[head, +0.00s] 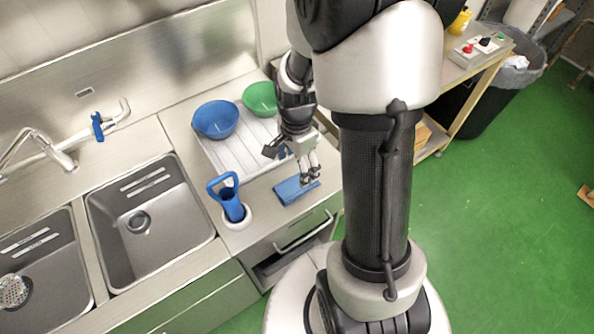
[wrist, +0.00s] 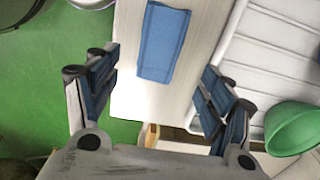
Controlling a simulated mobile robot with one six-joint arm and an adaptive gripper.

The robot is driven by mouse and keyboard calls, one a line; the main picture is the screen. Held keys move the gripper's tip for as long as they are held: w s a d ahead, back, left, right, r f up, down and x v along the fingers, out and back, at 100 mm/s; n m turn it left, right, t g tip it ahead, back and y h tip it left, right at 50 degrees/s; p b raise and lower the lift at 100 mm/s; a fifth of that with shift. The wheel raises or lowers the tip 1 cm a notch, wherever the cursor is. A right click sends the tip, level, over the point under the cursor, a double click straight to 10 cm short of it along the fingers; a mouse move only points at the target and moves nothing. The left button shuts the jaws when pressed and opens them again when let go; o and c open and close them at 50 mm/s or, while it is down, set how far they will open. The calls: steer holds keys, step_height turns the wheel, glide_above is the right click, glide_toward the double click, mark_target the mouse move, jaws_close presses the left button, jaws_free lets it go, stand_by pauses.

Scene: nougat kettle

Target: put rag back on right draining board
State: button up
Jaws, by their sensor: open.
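A blue folded rag (head: 290,192) lies flat on the bare counter strip (head: 262,207) right of the sinks, in front of the ribbed white draining tray (head: 222,158). In the wrist view the rag (wrist: 163,42) lies on the pale strip beyond my fingertips, left of the ribbed tray (wrist: 272,48). My gripper (head: 311,178) is above the rag's right end in the head view, pointing down. In the wrist view my gripper (wrist: 160,78) has its two blue-padded fingers spread wide with nothing between them. The rag appears apart from the fingers; the exact height gap cannot be told.
A blue bowl (head: 215,119) and a green bowl (head: 260,99) stand at the tray's back. A blue-handled tool (head: 230,204) stands in a white holder left of the rag. A drawer (head: 290,249) below is partly open. Steel sinks (head: 150,215) lie left.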

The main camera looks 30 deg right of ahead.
steer(key=s+a+r+n+t, duration=0.1)
steer(key=s+a+r+n, duration=0.2)
steer(key=r, duration=0.5)
steer(key=s+a+r+n+t, duration=0.1)
steer(key=a+r+n, duration=0.1)
steer(key=r+n, duration=0.35)
steer(key=s+a+r+n+t, duration=0.2)
steer(key=s+a+r+n, duration=0.3)
steer(key=s+r+n, duration=0.4)
steer(key=shift+s+a+r+t+p, duration=0.15)
steer(key=shift+s+a+t+p, duration=0.15)
steer(key=shift+a+p, duration=0.05)
step_height(320, 180, down, 3)
steer(key=b, duration=0.2)
steer(key=shift+r+b, duration=0.1)
steer(key=shift+b, duration=0.3)
